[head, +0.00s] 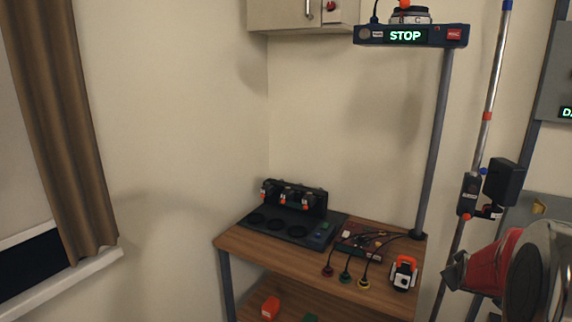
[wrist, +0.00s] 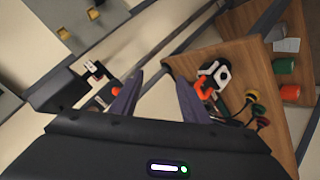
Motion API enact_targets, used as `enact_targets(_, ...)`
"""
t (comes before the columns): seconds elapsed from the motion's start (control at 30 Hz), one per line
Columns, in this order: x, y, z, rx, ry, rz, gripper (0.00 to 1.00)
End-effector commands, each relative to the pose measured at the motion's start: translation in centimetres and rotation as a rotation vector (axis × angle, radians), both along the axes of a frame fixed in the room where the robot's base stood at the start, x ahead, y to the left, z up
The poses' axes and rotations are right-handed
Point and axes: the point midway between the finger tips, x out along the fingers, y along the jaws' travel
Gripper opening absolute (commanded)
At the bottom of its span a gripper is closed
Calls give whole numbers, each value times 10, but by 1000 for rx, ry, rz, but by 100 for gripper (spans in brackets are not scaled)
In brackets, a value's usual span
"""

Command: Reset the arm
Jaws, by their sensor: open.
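My gripper (wrist: 153,72) shows in the wrist view with its two dark fingers apart and nothing between them. It hangs in the air near the wooden bench (wrist: 239,54), which also shows in the head view (head: 262,245). An orange and white device (wrist: 214,75) sits on the bench, just right of the fingers in the wrist view. In the head view this device (head: 403,274) stands at the bench's right end.
A black station (head: 290,220) and a red board (head: 360,238) with cabled plugs occupy the bench top. A post carries a shelf with a STOP display (head: 405,36). A tall pole (head: 487,115) with a black box stands at right.

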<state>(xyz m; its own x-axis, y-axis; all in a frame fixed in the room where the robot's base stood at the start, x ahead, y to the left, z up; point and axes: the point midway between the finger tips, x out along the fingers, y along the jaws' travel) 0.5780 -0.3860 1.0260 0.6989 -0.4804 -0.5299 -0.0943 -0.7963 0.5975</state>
Motion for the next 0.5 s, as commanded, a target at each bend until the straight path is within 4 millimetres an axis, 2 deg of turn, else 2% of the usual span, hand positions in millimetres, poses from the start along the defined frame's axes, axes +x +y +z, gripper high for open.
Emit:
enact_targets(0.23,-50,82,-17,301,107,-101,42)
enact_targets(0.5,-110,170,-14,516,221,-197,42)
